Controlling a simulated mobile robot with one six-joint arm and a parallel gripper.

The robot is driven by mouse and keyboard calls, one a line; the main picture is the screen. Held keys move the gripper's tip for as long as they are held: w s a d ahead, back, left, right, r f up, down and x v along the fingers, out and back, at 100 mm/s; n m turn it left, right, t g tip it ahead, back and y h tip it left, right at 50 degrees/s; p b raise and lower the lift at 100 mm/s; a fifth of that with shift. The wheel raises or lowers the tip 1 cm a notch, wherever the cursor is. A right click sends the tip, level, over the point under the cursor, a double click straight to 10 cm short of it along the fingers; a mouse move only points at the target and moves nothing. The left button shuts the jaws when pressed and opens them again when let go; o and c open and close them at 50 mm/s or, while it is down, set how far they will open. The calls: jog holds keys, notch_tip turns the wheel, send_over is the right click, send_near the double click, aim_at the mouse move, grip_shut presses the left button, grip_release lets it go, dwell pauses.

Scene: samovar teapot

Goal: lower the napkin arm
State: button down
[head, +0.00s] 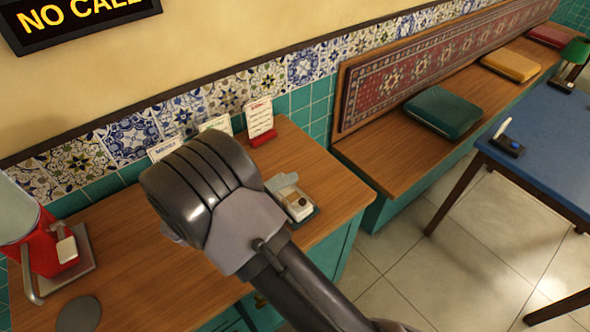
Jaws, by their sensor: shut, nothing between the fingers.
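A small holder (298,205) with a white top and a dark base stands on the wooden counter, just right of my arm. A pale, flat piece rises at its back left. It may be the napkin holder with its arm, but I cannot tell for sure, nor how the arm is set. My arm reaches up from the bottom middle, and its dark rounded end covers the counter left of the holder. My gripper's fingers are hidden behind that end, so I cannot see whether they touch anything.
A red appliance (45,245) stands at the counter's left, with a dark disc (78,314) in front. Small cards, one in a red stand (260,122), line the tiled wall. A bench with a green cushion (444,112) and a blue table (545,150) are at right. Floor between is clear.

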jog(key=s+f, duration=0.1)
jog(key=d+f, duration=0.1)
jog(key=f, duration=0.1)
jog(key=shift+s+d+f+b, duration=0.1)
jog(key=shift+s+b, duration=0.25)
jog(key=shift+s, duration=0.05)
jog(key=shift+s+d+f+b, duration=0.2)
jog(key=shift+s+f+b, duration=0.05)
jog(key=shift+f, duration=0.45)
jog(key=shift+s+d+f+b, duration=0.15)
jog(key=shift+s+f+b, duration=0.05)
jog(key=shift+f, duration=0.5)
notch_tip(320, 180, up, 5)
jog(key=p, duration=0.4)
jog(key=s+d+p+v, duration=0.1)
jog(key=s+p+v, duration=0.1)
jog(key=v, duration=0.7)
jog(key=shift+a, duration=0.4)
jog(key=shift+r, duration=0.15)
